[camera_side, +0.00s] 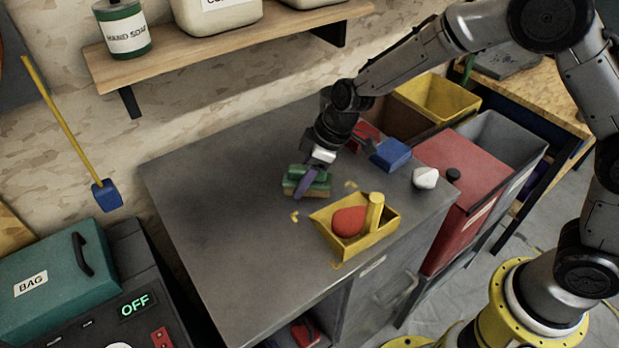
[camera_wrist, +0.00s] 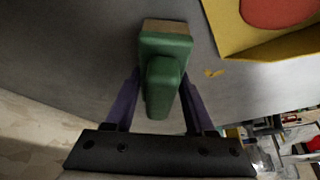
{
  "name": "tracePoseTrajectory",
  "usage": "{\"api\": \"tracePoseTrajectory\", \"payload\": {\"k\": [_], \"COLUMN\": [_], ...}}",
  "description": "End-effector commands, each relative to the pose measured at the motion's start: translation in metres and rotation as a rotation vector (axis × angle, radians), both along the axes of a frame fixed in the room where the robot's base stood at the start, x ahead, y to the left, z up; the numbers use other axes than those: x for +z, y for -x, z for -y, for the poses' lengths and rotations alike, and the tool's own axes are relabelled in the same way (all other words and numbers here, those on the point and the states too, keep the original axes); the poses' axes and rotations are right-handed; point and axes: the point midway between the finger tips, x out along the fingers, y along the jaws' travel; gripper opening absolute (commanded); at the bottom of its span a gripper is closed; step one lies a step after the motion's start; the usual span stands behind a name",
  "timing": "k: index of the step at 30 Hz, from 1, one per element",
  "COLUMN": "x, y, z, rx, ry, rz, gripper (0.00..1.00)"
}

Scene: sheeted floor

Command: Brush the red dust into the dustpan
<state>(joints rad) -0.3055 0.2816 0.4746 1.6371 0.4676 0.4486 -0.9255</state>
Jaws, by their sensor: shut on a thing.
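My gripper (camera_side: 309,180) is shut on a green brush (camera_side: 294,184) with a tan bristle base, on or just above the grey cabinet top. The wrist view shows the purple fingers either side of the brush's green handle (camera_wrist: 163,85). The yellow dustpan (camera_side: 333,244) sits to the right and nearer the front edge, apart from the brush, with its upright yellow handle (camera_side: 375,211). A rounded red mass, apparently the red dust (camera_side: 348,221), lies inside the dustpan. The dustpan (camera_wrist: 228,40) and red mass (camera_wrist: 278,10) are partly cut off in the wrist view.
Small yellow marks (camera_side: 295,217) lie on the cabinet top (camera_side: 220,220) around the dustpan. A blue block (camera_side: 390,154), a red object (camera_side: 366,134) and a white lump (camera_side: 425,177) are behind and right. A wooden shelf (camera_side: 200,58) overhangs the back. The top's left side is clear.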

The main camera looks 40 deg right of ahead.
Motion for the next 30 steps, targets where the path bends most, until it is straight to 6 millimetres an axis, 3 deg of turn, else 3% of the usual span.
{"api": "tracePoseTrajectory", "payload": {"k": [21,23,24,30], "x": [0.000,0.005,0.018,0.035], "y": [-0.066,-0.064,-0.065,-0.064], "z": [0.001,0.000,0.000,0.001], "rx": [-0.003,-0.001,0.000,-0.001], "ry": [0.001,0.000,0.000,0.000], "rz": [0.001,0.000,0.007,0.002], "gripper": [0.03,0.03,0.03,0.03]}}
